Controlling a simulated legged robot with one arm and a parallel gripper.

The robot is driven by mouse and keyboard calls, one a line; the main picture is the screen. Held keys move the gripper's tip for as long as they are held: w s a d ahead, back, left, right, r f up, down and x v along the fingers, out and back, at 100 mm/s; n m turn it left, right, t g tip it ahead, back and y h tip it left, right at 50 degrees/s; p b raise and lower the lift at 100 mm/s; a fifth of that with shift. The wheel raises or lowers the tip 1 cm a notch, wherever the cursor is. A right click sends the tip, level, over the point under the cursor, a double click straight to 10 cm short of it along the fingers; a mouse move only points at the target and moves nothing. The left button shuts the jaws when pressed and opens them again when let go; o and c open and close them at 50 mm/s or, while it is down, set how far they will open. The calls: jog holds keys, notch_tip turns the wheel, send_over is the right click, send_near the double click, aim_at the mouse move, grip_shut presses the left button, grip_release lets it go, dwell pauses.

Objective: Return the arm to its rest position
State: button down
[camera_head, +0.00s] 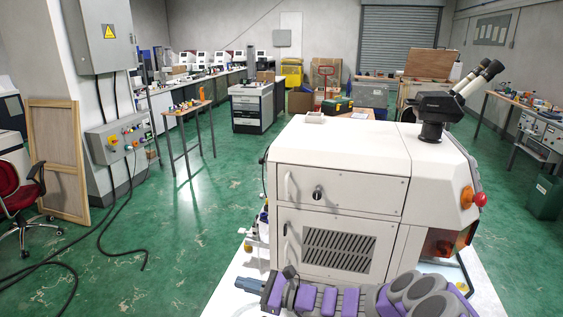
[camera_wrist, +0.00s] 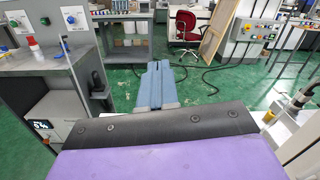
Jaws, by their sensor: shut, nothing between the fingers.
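My gripper (camera_head: 247,284) shows at the bottom of the head view, pointing left, with its blue fingers together. My purple and grey arm lies low across the front of the white machine (camera_head: 340,150). In the wrist view my gripper (camera_wrist: 158,68) points straight ahead, its two blue fingers side by side with nothing between them. Beyond its tips is open green floor. How far the arm is from the machine's front is hard to tell.
A white table (camera_head: 226,300) carries the machine. In the wrist view, a grey bench (camera_wrist: 60,62) with bottles stands close at left, and a red chair (camera_wrist: 186,28) is farther off. Black cables (camera_head: 118,225) lie on the floor.

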jog(key=s+a+r+n+g+h, duration=0.2)
jog(key=s+a+r+n+g, duration=0.2)
jog(key=s+r+n+g, duration=0.55)
jog(key=s+d+n+h, duration=0.2)
jog(key=s+n+h, duration=0.25)
jog(key=s, duration=0.85)
jog(key=s+d+f+n+t+h, duration=0.1)
jog(key=s+d+h, duration=0.4)
jog(key=d, duration=0.8)
jog(key=s+d+f+n+t+h, duration=0.2)
jog(key=s+d+h, duration=0.4)
jog(key=s+d, duration=0.5)
jog(key=shift+d+n, duration=0.85)
jog(key=shift+n, duration=0.05)
jog(key=shift+a+f+h, duration=0.1)
jog(key=shift+a+h, duration=0.1)
jog(key=shift+h, duration=0.05)
jog(key=c, duration=1.8)
grip_release()
